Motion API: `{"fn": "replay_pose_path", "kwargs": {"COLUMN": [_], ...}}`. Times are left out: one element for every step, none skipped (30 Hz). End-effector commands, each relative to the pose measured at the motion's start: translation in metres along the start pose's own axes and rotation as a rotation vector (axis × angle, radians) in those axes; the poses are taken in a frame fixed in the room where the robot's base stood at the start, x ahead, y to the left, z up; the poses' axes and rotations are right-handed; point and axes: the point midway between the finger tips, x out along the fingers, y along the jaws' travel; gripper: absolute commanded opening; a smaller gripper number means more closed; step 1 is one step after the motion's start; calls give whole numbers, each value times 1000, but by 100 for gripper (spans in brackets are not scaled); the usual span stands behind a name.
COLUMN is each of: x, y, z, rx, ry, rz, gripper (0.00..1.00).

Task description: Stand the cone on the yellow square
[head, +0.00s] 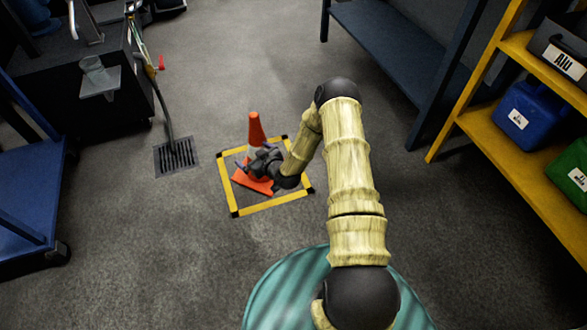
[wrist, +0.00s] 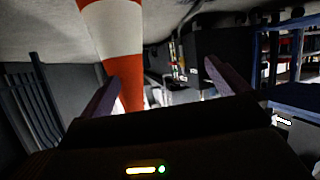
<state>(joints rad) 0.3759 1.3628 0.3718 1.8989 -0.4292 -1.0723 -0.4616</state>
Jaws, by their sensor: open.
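The orange cone (head: 255,128) with a white band stands upright inside the yellow square (head: 273,203), a floor outline with black corners. Its orange base shows within the outline. My gripper (head: 246,164) is low at the cone's side and hides part of its middle. In the wrist view the cone (wrist: 112,30) appears between the two spread fingers (wrist: 160,85), closer to the left one. The fingers are open, and I cannot tell whether the left one touches the cone.
A black cabinet (head: 95,110) and a blue cart (head: 25,215) are at the left. A yellow shelf (head: 510,165) with bins and a blue bench (head: 400,50) are at the right. Grey floor around the square is clear.

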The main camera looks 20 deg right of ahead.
Motion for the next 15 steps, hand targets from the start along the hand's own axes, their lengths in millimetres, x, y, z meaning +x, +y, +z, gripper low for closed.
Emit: {"fn": "replay_pose_path", "kwargs": {"x": [-5, -9, -14, -19, -24, -31, -36, -42, -51, -58, -65, -75, -83, -91, -102], "y": [0, 0, -1, -1, -1, -1, -2, -2, -1, -1, -1, 0, -1, -1, 0], "z": [-14, -20, -26, -31, -36, -43, -49, -53, -60, -65, -69, -76, -80, -85, -91], "rx": [-19, -25, -31, -37, -41, -45, -49, -51, -53, -54, -54, -53, -51, -50, -44], "ry": [-38, -65, -102, -129, -156, -191, -218, -245, -281, -307, -333, -367, -392, -417, -450], "rz": [-16, -25, -33, -39, -43, -46, -49, -49, -47, -46, -43, -37, -33, -27, -17], "gripper": [100, 100, 100, 100, 100, 100, 100, 100, 100, 100, 100, 100, 100, 100, 100]}}
